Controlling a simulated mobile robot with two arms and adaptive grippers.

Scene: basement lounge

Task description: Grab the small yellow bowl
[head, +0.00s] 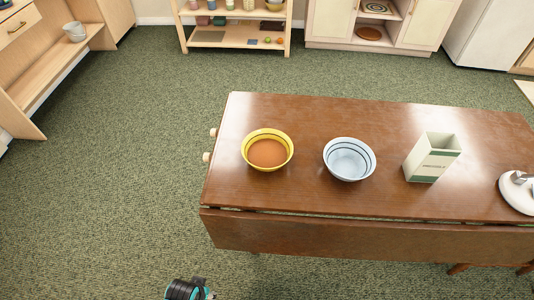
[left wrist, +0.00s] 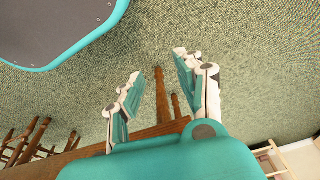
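The small yellow bowl (head: 267,151) stands upright on the left part of the brown wooden table (head: 310,205) in the head view. It has a yellow rim with a dark line and an orange-brown inside. My left gripper (left wrist: 168,62) shows in the left wrist view with its two fingers apart and nothing between them. Carpet and wooden legs lie behind it, and the bowl is not in that view. A teal and black part of my arm (head: 188,290) shows at the head view's bottom edge, nearer than the table and apart from the bowl. My right gripper is not in view.
A light blue bowl (head: 349,159) stands right of the yellow one, then a white-green box (head: 432,157) and a white round item (head: 519,192) at the right edge. The table's folded front leaf (head: 330,236) hangs down. Green carpet (head: 110,200) is free at left.

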